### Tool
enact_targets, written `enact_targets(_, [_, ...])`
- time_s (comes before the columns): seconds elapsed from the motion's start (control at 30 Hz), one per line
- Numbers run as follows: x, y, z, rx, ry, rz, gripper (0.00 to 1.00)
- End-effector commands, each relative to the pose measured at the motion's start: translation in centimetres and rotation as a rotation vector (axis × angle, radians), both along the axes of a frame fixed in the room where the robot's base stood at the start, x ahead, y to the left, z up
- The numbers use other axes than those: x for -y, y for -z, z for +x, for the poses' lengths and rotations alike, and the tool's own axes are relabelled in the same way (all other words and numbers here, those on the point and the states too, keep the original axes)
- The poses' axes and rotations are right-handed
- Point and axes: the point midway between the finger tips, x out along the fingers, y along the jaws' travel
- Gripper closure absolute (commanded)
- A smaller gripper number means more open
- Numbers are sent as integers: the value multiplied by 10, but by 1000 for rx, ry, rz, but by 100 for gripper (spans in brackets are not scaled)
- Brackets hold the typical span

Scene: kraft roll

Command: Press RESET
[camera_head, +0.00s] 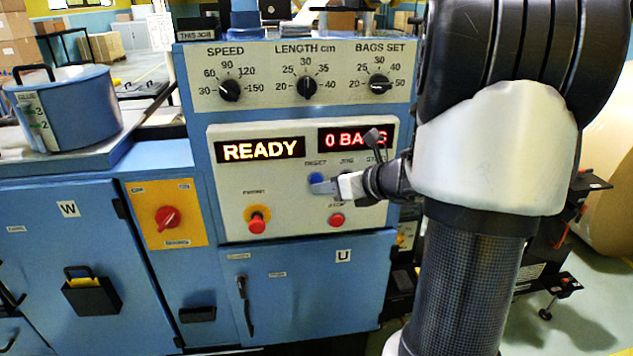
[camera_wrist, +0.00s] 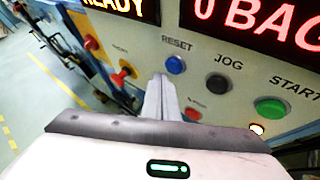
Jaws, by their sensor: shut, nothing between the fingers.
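The RESET button is a round blue button under its label in the wrist view (camera_wrist: 175,65); it shows partly above my fingertips in the head view (camera_head: 316,177). My gripper (camera_head: 322,187) is shut and empty in front of the panel. In the wrist view its fingertips (camera_wrist: 161,79) lie just below and left of the blue button. I cannot tell how far the tips are from the panel. The display (camera_head: 260,150) reads READY. The other display (camera_head: 350,139) shows 0 BAGS, partly covered by my wrist.
Near RESET are the black JOG button (camera_wrist: 216,83), the green START button (camera_wrist: 270,109) and a small red button (camera_wrist: 193,114). A red emergency knob (camera_head: 257,220) sits lower left on the panel. Three dials line the upper panel (camera_head: 307,64).

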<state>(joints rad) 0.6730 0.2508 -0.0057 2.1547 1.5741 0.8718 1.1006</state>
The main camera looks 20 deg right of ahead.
Motion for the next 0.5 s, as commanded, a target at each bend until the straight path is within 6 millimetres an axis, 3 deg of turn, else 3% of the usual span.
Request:
enact_targets(0.27, [-1,0,-4,0,0,-1,100])
enact_targets(0.5, [-7,0,-27,1,1,0,100])
